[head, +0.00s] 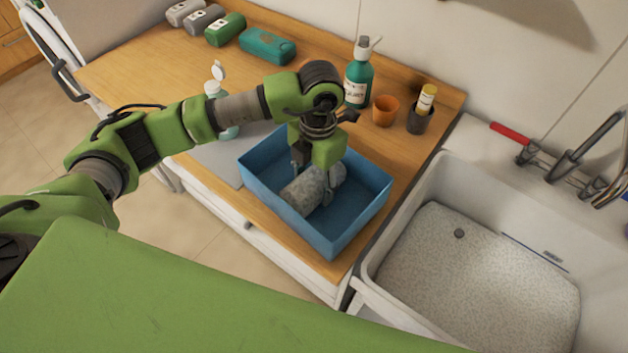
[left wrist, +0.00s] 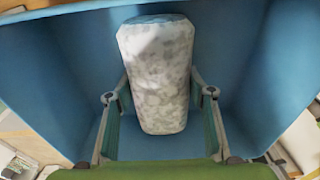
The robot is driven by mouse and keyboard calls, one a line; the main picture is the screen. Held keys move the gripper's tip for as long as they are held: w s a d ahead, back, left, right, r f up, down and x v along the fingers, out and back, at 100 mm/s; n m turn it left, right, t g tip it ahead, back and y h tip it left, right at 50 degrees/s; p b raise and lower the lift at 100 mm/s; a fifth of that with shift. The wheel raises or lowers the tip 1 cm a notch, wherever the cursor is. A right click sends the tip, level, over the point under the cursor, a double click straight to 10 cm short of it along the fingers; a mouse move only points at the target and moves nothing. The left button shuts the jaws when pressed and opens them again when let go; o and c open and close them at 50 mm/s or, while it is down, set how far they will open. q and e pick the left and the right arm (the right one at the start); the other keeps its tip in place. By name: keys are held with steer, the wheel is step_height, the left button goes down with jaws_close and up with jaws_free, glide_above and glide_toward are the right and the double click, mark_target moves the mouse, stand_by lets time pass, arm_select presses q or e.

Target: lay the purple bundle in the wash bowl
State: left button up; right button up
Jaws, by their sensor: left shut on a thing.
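I see no purple bundle; the bundle here is a rolled, mottled grey-white one (head: 303,194) lying inside a blue rectangular tub (head: 350,222). My left gripper (head: 312,180) reaches down into the tub from above and is shut on this bundle. In the left wrist view the bundle (left wrist: 157,75) sits between the two fingers of the left gripper (left wrist: 158,97), with the tub's blue walls (left wrist: 60,75) around it. I cannot tell whether the bundle touches the tub floor. A white sink basin (head: 400,222) with a speckled floor is at the right. My right gripper is not in view.
The tub stands on a wooden counter (head: 135,72). Behind it are a teal pump bottle (head: 358,82), an orange cup (head: 385,111) and a dark holder (head: 419,120).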

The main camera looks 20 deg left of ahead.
mark_target(316, 175)
arm_select(q)
steer(key=shift+f, duration=0.15)
steer(key=o, duration=1)
steer(key=shift+r, duration=0.25)
steer(key=shift+w+r, duration=0.1)
steer(key=shift+r, duration=0.15)
steer(key=r+b, duration=0.1)
steer(key=r, duration=0.2)
steer(key=r+b, duration=0.1)
steer(key=r, duration=0.3)
steer(key=r+b, duration=0.1)
steer(key=r, duration=0.3)
steer(key=shift+w+d+r, duration=0.15)
steer(key=shift+w+r, duration=0.05)
steer(key=shift+w, duration=0.1)
